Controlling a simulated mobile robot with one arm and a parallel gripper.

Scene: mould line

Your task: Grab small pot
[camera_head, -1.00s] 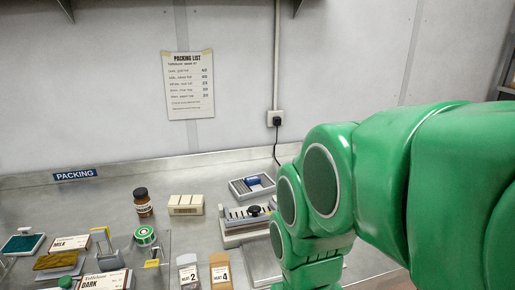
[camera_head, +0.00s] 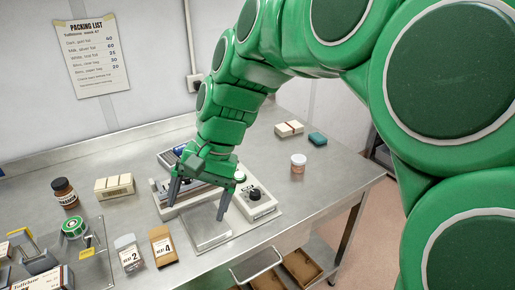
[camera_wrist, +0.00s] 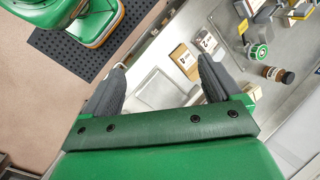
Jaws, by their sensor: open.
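A small pot (camera_head: 298,163) with a pale lid and an orange-pink band stands upright on the steel bench, right of the scale-like device. My gripper (camera_head: 197,203) is open and points down over the bench, to the left of the pot and well apart from it. In the wrist view my open gripper (camera_wrist: 162,63) has nothing between its fingers, only a flat metal plate and bench beyond. I cannot make out the small pot in the wrist view.
The device with a black knob (camera_head: 262,197) lies between my gripper and the pot. A brown jar (camera_head: 64,193), a cream block (camera_head: 115,187) and two packets (camera_head: 162,246) stand left. Bench right of the pot is clear.

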